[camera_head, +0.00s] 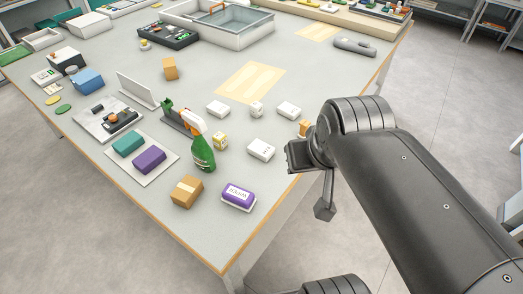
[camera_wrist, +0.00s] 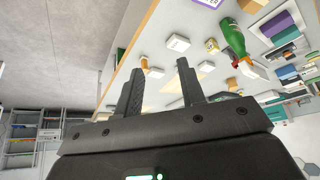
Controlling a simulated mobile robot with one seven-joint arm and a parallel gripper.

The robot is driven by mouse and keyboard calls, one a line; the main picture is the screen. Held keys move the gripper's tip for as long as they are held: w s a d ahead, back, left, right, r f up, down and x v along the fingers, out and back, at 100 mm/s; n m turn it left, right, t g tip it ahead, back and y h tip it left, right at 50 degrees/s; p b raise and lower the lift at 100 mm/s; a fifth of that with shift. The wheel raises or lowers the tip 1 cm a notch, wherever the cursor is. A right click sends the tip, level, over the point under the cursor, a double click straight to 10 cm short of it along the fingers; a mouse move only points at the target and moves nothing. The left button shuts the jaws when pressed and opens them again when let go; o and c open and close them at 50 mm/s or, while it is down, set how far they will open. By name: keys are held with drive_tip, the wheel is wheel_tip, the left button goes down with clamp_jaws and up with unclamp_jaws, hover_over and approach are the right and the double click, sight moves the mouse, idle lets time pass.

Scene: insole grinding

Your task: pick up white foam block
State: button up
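Several small white blocks lie on the grey table (camera_head: 225,235), and I cannot tell which is foam: one near the front right (camera_head: 261,150), one farther back (camera_head: 218,109) and one to its right (camera_head: 288,109). The front one seems to show in the wrist view (camera_wrist: 178,42), with another white block (camera_wrist: 156,72) beyond the fingertips. My gripper (camera_wrist: 161,65) is open with nothing between its fingers. It is off the table's right edge, apart from the blocks. In the head view my arm hides part of that edge.
A green spray bottle (camera_head: 203,153), a yellow-labelled small item (camera_head: 220,141), a cardboard-brown block (camera_head: 187,192) and a purple labelled block (camera_head: 238,195) stand near the white blocks. An orange item (camera_head: 304,128) sits by the right edge. A yellow mat (camera_head: 250,82) lies bare behind.

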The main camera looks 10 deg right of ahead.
drive_tip(key=shift+o, duration=0.4)
drive_tip(key=o, duration=0.8)
drive_tip(key=shift+o, duration=0.2)
drive_tip(key=w+a+f+m+g+y, duration=0.4)
drive_tip(key=w+f+m+y, duration=0.1)
drive_tip(key=f+m, duration=0.15)
drive_tip(key=m+t+y, duration=0.5)
drive_tip(key=m+t, duration=0.3)
drive_tip(key=m, duration=1.2)
approach(270, 152)
drive_tip(key=shift+w+a, duration=0.4)
drive_tip(key=shift+a, duration=0.1)
drive_tip(key=shift+w+a+f+m+h, duration=0.15)
drive_tip(key=shift+w+f+m+h, duration=0.1)
drive_tip(key=shift+h, duration=0.05)
drive_tip(key=x, duration=1)
drive_tip(key=shift+s+a, duration=0.1)
drive_tip(key=shift+a, duration=0.1)
